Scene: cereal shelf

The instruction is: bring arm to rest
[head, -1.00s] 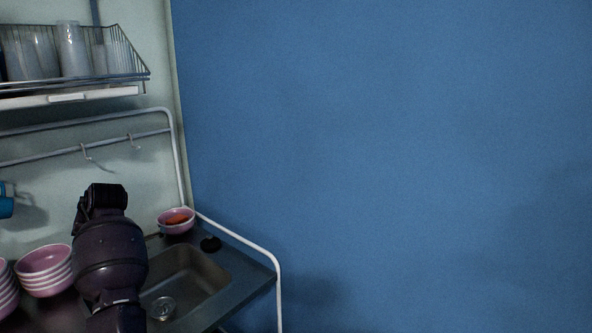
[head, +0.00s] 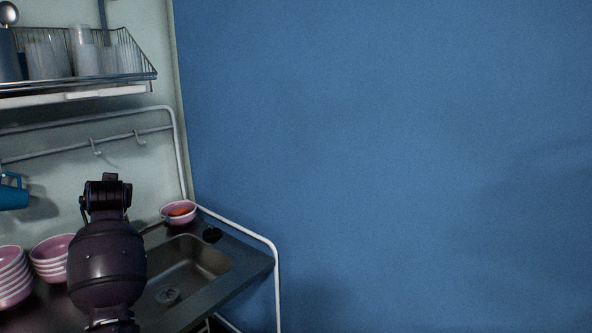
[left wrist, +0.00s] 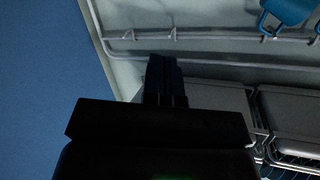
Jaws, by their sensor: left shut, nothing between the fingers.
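My left arm rises from the bottom left of the head view in front of the sink counter, with its dark wrist part upright. Its fingertips cannot be made out there. In the left wrist view my left gripper (left wrist: 165,78) shows two dark fingers side by side, closed together with nothing between them. The fingers are seen against the pale wall and rail. My right arm and gripper are in neither current view.
A sink (head: 185,265) is set in a dark counter, with a pink bowl (head: 179,212) at its back. Stacked pink bowls (head: 52,258) stand left. Above are a hook rail (head: 150,131), a blue mug (head: 12,196) and a wire rack (head: 130,60). The blue wall (head: 400,150) side is clear.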

